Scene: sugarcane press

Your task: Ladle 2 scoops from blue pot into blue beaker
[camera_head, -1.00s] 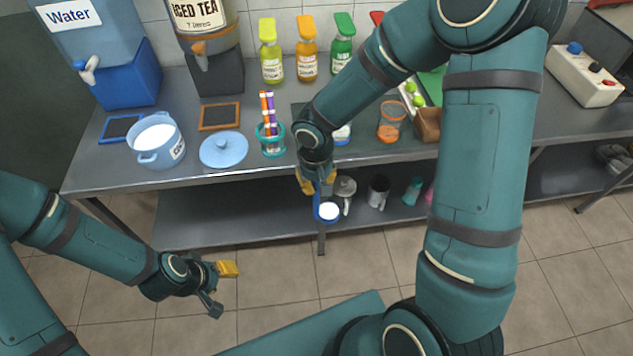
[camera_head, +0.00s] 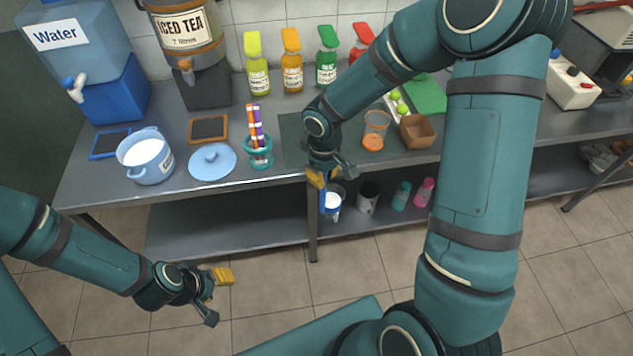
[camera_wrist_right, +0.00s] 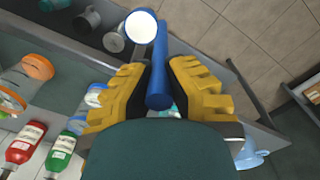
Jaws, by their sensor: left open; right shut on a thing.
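The blue pot (camera_head: 147,172) stands on the left of the bench, open and with white contents. My right gripper (camera_head: 319,178) is at the bench's front edge, to the right of the pot, shut on the blue ladle (camera_wrist_right: 158,62). The ladle's cup hangs below the gripper and shows white inside. In the right wrist view, a small blue-and-white vessel (camera_wrist_right: 97,93), probably the blue beaker, is on the bench left of the gripper (camera_wrist_right: 158,85). My arm seems to hide it in the head view. My left gripper (camera_head: 216,297) is open and empty over the floor.
The pot's blue lid (camera_head: 212,161) lies beside it. A teal holder with markers (camera_head: 259,155) stands between lid and right gripper. Bottles line the back; cups stand on the lower shelf.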

